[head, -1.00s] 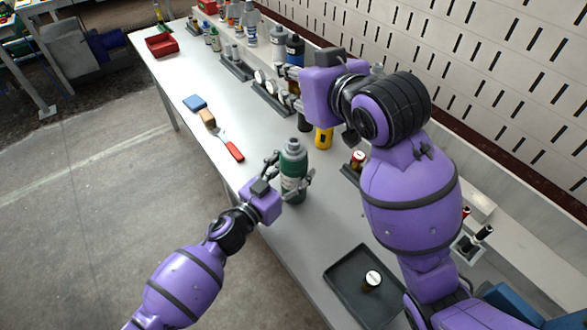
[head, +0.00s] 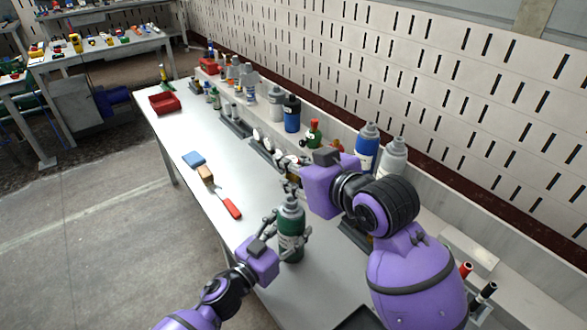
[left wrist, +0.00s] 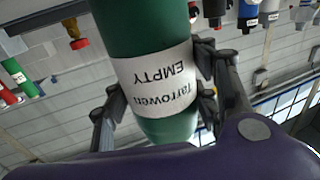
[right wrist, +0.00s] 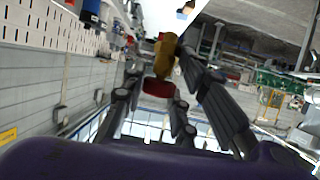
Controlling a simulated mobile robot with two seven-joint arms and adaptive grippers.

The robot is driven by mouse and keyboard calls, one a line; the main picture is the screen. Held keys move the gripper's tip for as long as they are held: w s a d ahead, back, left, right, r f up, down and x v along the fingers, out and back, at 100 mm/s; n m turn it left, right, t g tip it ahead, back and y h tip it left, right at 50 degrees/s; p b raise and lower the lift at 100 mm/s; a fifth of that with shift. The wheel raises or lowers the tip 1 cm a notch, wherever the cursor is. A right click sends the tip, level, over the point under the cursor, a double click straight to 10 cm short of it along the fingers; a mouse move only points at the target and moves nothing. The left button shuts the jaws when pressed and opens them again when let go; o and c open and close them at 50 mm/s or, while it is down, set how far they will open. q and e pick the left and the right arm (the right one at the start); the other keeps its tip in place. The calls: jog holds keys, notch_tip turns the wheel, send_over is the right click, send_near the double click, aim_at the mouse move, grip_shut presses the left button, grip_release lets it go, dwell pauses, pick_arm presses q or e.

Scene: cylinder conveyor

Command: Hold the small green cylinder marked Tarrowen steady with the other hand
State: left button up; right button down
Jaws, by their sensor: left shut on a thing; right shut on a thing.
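The small green cylinder (head: 291,222) has a grey top and a white label. In the left wrist view the label on the cylinder (left wrist: 155,85) reads "Tarrowen EMPTY", upside down in the picture. My left gripper (head: 288,240) is shut around its side near the table's front edge. The cylinder looks upright; I cannot tell whether its base touches the table. My right gripper (head: 290,180) is just above and behind the cylinder's top in the picture. In the right wrist view it is shut on a small brass-coloured fitting with a red end (right wrist: 164,62).
A red-handled tool (head: 232,208), a tan block (head: 205,174) and a blue block (head: 194,160) lie on the table left of the cylinder. Bottles, including a blue one (head: 367,145), line the back. A red tray (head: 164,103) stands far left.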

aim_at(295, 181)
jog(key=shift+f, duration=0.6)
jog(key=shift+f, duration=1.1)
jog(key=shift+f, duration=0.75)
dwell(0.6)
jog(key=c, duration=2)
grip_release()
jog(key=shift+c, duration=0.2)
grip_shut()
jog(key=shift+s+a+m+t+h, duration=0.15)
jog(key=shift+m+t+h, duration=0.35)
jog(key=shift+m+h, duration=0.6)
jog(key=shift+s+a+m+t+h, duration=0.1)
jog(key=shift+a+m+t+h, duration=0.3)
jog(key=shift+m+h, duration=0.7)
jog(key=shift+d+m+h, duration=0.15)
jog(key=shift+m+h, duration=0.45)
jog(key=shift+h, duration=0.4)
